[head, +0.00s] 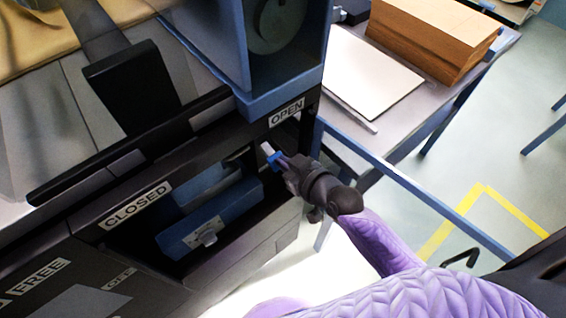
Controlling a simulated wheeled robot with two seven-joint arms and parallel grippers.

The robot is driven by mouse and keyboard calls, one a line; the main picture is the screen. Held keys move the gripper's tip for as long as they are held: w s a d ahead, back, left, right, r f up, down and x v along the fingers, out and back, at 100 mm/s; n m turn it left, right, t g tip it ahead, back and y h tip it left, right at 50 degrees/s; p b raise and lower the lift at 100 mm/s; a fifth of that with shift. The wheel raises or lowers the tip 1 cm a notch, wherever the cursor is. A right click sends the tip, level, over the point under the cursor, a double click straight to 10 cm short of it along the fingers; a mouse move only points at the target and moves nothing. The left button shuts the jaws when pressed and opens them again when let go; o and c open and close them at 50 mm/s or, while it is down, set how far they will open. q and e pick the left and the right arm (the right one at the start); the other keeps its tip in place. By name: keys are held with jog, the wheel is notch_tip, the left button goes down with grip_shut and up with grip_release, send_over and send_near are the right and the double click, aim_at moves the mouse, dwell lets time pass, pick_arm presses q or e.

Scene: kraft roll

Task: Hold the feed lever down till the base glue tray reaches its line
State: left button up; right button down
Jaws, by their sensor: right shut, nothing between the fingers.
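I cannot tell whether the tips touch anything. No part can be surely told as the feed lever. My left gripper is not in view.
The CLOSED label (136,205) is on the machine's front edge, with a FREE label (38,274) lower left. A blue housing (285,60) rises above the recess. A side table holds a white sheet (368,75) and a brown stack (432,35). Open floor lies at right.

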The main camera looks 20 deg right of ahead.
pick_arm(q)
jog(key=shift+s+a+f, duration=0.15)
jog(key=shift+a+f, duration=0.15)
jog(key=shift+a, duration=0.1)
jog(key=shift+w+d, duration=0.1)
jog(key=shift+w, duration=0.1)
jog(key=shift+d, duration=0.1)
